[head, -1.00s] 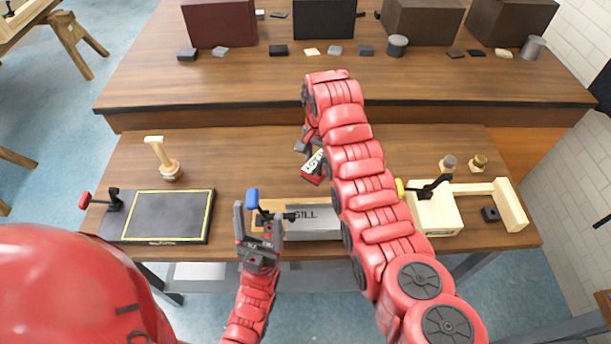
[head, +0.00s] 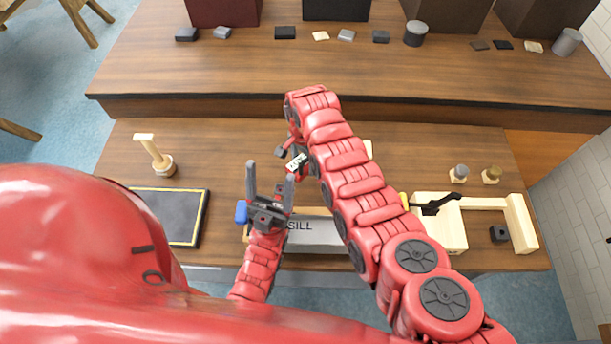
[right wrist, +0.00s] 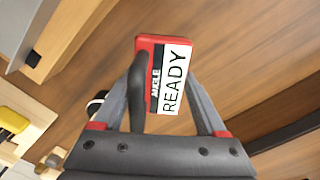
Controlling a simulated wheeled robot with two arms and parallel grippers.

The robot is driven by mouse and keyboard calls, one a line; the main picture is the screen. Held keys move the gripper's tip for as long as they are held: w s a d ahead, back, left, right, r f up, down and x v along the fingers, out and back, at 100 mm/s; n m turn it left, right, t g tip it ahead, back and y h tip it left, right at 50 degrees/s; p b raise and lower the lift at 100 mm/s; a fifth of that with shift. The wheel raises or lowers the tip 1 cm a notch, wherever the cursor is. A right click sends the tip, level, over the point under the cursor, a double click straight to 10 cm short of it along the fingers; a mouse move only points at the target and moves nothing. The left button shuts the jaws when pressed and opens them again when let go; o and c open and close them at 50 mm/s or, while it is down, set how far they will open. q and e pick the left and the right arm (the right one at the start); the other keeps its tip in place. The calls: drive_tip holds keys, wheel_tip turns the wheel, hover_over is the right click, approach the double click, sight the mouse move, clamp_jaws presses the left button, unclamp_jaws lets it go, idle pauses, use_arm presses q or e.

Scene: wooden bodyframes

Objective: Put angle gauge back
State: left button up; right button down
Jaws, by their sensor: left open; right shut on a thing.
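The angle gauge (right wrist: 162,42) is a small red block with a white "READY" label, seen in the right wrist view between my right gripper's fingers (right wrist: 163,85). In the head view, the gauge (head: 298,163) is near the middle of the front bench, partly hidden by my right arm. My right gripper is shut on it; whether it touches the bench is unclear. My left gripper (head: 271,176) is open and empty, fingers pointing away from me, just left of the gauge and over the grey SILL block (head: 312,233).
A black mat with yellow border (head: 172,212) and a wooden peg stand (head: 160,163) are at left. A blue clamp handle (head: 241,212) is beside my left gripper. A wooden frame (head: 436,228) with a yellow-handled clamp is at right. Boxes stand on the raised shelf (head: 300,75).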

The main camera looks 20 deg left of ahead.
drive_tip(key=b, duration=0.4)
hover_over(304, 183)
wheel_tip(304, 183, down, 6)
drive_tip(key=shift+s+f, duration=0.1)
wheel_tip(304, 183, down, 3)
drive_tip(key=shift+b, duration=1.25)
unclamp_jaws()
